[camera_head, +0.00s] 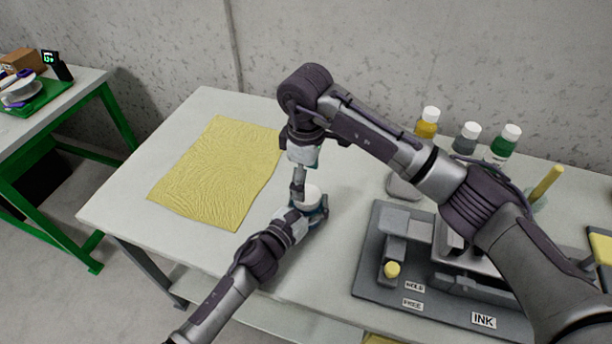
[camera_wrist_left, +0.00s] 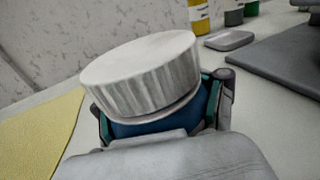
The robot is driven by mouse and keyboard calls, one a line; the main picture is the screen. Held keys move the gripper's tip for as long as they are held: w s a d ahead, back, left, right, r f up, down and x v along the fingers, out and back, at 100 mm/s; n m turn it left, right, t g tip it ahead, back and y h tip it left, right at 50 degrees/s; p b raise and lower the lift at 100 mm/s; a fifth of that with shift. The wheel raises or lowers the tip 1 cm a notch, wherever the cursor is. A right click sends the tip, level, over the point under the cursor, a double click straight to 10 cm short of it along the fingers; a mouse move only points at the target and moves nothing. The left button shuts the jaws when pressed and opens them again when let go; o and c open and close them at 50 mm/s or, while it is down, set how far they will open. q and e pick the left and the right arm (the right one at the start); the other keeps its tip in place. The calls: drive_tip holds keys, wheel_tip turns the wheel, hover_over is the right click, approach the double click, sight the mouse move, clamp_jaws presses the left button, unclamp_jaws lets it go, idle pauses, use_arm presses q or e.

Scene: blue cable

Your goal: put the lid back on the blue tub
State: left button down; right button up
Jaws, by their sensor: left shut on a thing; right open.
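My left gripper (camera_head: 311,212) is shut around the blue tub (camera_wrist_left: 155,125), with a finger on each side of it in the left wrist view. The ribbed white lid (camera_wrist_left: 140,78) lies over the tub's mouth and looks slightly tilted. A thin pale rim shows beneath it at the right; I cannot tell whether it is fully seated. In the head view the lid (camera_head: 308,195) is partly hidden by my right gripper (camera_head: 299,182). That gripper is open and points down close above the lid; I cannot tell whether it touches.
A yellow cloth (camera_head: 220,172) lies on the white table (camera_head: 125,205) to the left. Yellow (camera_head: 427,124), grey (camera_head: 467,138) and green (camera_head: 504,143) bottles with white caps stand at the back. A dark grey board (camera_head: 370,275) with a fixture and labels fills the right.

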drive_tip(key=n, duration=0.4)
drive_tip(key=shift+r, duration=0.25)
drive_tip(key=n, duration=0.4)
drive_tip(key=shift+a+r+n, duration=0.1)
drive_tip(key=shift+r+n, duration=0.1)
drive_tip(key=shift+n, duration=0.2)
drive_tip(key=n, duration=0.5)
drive_tip(key=shift+r, duration=0.25)
drive_tip(key=n, duration=0.5)
drive_tip(key=shift+r, duration=0.2)
drive_tip(key=n, duration=0.5)
drive_tip(key=shift+r, duration=0.2)
drive_tip(key=n, duration=0.5)
drive_tip(key=shift+r, duration=0.2)
drive_tip(key=n, duration=0.5)
drive_tip(key=shift+r, duration=0.2)
drive_tip(key=n, duration=0.6)
drive_tip(key=shift+d+r+n, duration=0.2)
drive_tip(key=shift+d+n, duration=0.05)
drive_tip(key=shift+n, duration=0.05)
